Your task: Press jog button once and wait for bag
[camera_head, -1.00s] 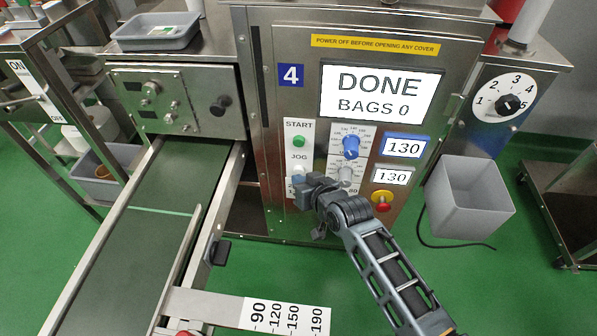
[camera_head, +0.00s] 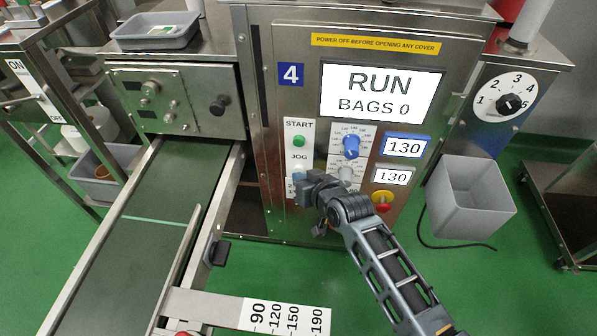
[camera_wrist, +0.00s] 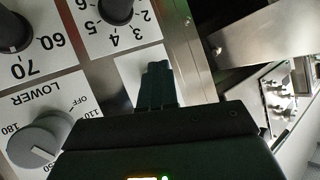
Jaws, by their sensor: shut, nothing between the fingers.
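The packer's control panel (camera_head: 305,137) has a green START button (camera_head: 299,141) and, below it, the pale bluish JOG button (camera_head: 298,172), partly covered by my gripper. The display (camera_head: 382,93) reads RUN and BAGS 0. My gripper (camera_head: 302,188) is shut and empty, close in front of the panel by the JOG button. I cannot tell whether it touches the button. In the wrist view my dark fingers (camera_wrist: 157,84) are together in front of a white label, and the button is hidden. The conveyor belt (camera_head: 150,230) shows no bag.
A blue knob (camera_head: 350,146) and a red stop button (camera_head: 382,199) are right of the gripper. A grey bin (camera_head: 470,207) is at the panel's right. A numbered ruler plate (camera_head: 285,314) lies in front. A grey tray (camera_head: 155,31) sits upper left.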

